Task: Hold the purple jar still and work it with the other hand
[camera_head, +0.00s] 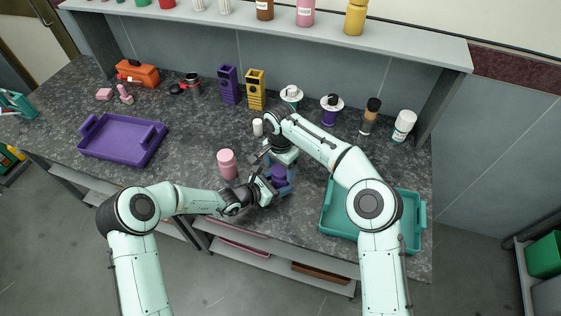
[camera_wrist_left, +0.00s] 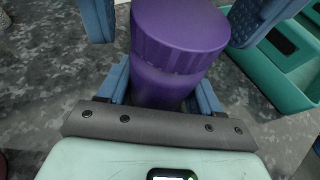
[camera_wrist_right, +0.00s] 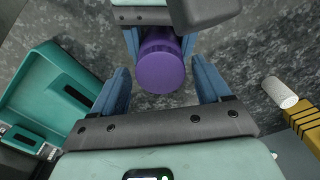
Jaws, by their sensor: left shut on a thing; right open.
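The purple jar (camera_head: 279,174) stands upright near the front middle of the counter, its wide ribbed purple lid on top. In the left wrist view the jar (camera_wrist_left: 178,50) sits between the blue fingers of my left gripper (camera_head: 272,184), which is shut on its body below the lid. My right gripper (camera_head: 283,160) is open at the jar from the far side. In the right wrist view its blue fingers (camera_wrist_right: 160,85) stand wide apart on either side of the lid (camera_wrist_right: 160,68), with visible gaps. The jar's base is largely hidden.
A pink jar (camera_head: 227,163) stands close left of my left gripper. A teal tray (camera_head: 412,238) lies to the right, a purple tray (camera_head: 103,154) at the far left. Bottles and a yellow holder (camera_head: 252,90) line the back, with a small white cylinder (camera_head: 257,127) nearer.

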